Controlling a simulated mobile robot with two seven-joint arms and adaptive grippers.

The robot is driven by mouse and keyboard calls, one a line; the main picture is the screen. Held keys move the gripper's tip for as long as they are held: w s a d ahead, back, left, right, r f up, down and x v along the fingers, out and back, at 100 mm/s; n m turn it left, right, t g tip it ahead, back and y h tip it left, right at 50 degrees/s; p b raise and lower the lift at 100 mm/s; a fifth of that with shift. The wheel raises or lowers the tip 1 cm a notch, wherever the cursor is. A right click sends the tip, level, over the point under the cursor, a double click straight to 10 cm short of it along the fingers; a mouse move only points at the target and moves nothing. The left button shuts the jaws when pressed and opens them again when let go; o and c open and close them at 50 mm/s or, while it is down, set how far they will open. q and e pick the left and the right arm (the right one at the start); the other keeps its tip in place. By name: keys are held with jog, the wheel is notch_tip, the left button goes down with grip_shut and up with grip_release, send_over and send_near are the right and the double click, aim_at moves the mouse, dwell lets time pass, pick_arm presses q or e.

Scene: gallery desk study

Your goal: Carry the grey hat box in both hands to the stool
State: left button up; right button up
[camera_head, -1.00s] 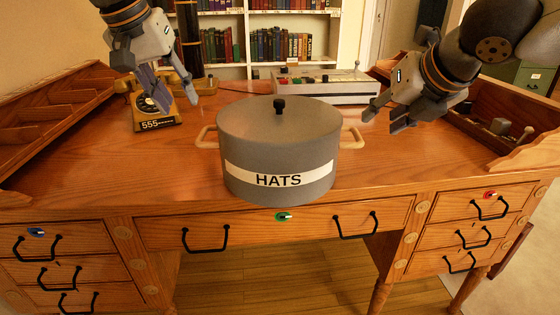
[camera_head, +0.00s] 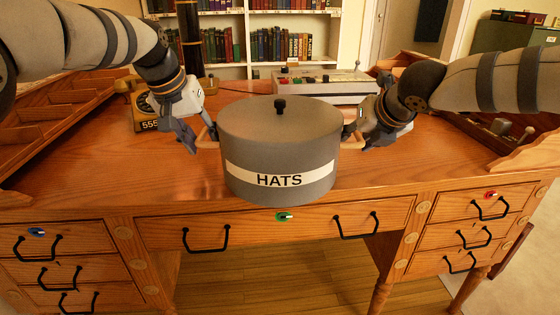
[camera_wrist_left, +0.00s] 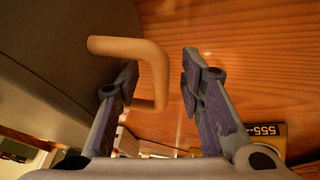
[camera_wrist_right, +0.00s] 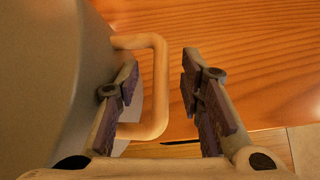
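The grey hat box (camera_head: 279,150) with a HATS label and a black knob on its lid stands upright on the desk (camera_head: 120,185). My left gripper (camera_head: 202,140) is at its left handle, and my right gripper (camera_head: 358,138) is at its right handle. In the left wrist view the tan left handle (camera_wrist_left: 155,65) passes between the open fingers (camera_wrist_left: 160,85). In the right wrist view the right handle (camera_wrist_right: 160,85) likewise lies between the open fingers (camera_wrist_right: 160,88). Neither gripper is closed on a handle. The stool is not in view.
A yellow telephone (camera_head: 147,112) marked 555 stands behind my left gripper. A grey console (camera_head: 325,86) with buttons is behind the box. Wooden organisers (camera_head: 45,125) line the desk's sides. The desktop in front of the left organiser is clear.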

pick_arm(q)
jog(key=shift+c, duration=0.6)
pick_arm(e)
jog(key=shift+c, duration=0.6)
pick_arm(q)
grip_shut()
pick_arm(e)
grip_shut()
jog(key=shift+r, duration=0.1)
